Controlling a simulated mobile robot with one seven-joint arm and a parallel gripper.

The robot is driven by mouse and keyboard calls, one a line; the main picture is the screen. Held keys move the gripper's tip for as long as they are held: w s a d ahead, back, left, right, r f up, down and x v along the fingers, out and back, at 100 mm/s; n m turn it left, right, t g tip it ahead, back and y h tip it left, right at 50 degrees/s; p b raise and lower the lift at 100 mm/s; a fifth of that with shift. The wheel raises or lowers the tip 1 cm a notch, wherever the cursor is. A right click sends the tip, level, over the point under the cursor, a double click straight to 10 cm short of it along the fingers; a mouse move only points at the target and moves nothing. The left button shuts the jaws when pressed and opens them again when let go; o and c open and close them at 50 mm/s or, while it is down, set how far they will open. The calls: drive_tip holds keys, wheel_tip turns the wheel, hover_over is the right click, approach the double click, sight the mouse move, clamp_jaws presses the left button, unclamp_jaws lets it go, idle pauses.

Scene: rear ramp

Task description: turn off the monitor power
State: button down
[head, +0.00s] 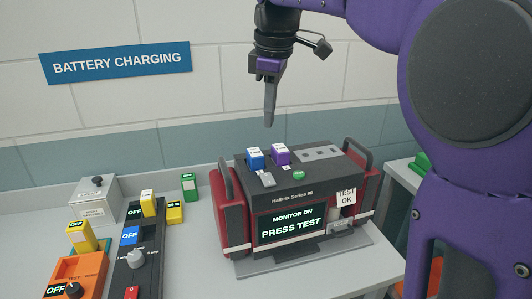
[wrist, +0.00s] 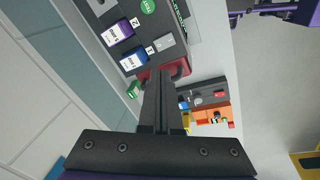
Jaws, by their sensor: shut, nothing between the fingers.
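The monitor (head: 292,203) is a dark box with red side pouches on the bench, and its lit screen (head: 290,226) reads MONITOR ON, PRESS TEST. On its top are a blue block (head: 255,159), a purple block (head: 280,154), a small grey switch (head: 267,180) and a round green button (head: 299,174). The wrist view also shows the blue block (wrist: 133,62), purple block (wrist: 118,33), grey switch (wrist: 165,40) and green button (wrist: 148,6). My gripper (head: 268,124) is shut and empty, pointing down above the monitor's back edge, apart from it.
Left on the bench are a dark power strip (head: 139,248) with several coloured plugs, an orange charger (head: 80,275) and a grey box (head: 94,199). A red handled pouch (head: 229,215) flanks the monitor. The wall behind carries a blue BATTERY CHARGING sign (head: 117,63).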

sight(265, 176)
drive_tip(key=n, duration=0.3)
drive_tip(key=w+n+b, duration=0.1)
drive_tip(key=n, duration=0.2)
drive_tip(key=shift+w+a+r+g, duration=0.1)
drive_tip(key=shift+a+g, duration=0.1)
drive_tip(key=shift+g, duration=0.2)
drive_tip(key=f+b, duration=0.1)
drive_tip(key=f, duration=0.3)
drive_tip(key=w+f+b, duration=0.1)
drive_tip(key=f, duration=0.4)
drive_tip(key=f+b, duration=0.1)
drive_tip(key=f, duration=0.4)
drive_tip(key=shift+w+a, duration=0.25)
drive_tip(key=shift+w, duration=0.05)
drive_tip(key=p, duration=0.2)
drive_tip(key=shift+w+r+g+p, duration=0.1)
drive_tip(key=shift+g+p, duration=0.2)
drive_tip(key=shift+g, duration=0.1)
drive_tip(key=shift+f, duration=0.5)
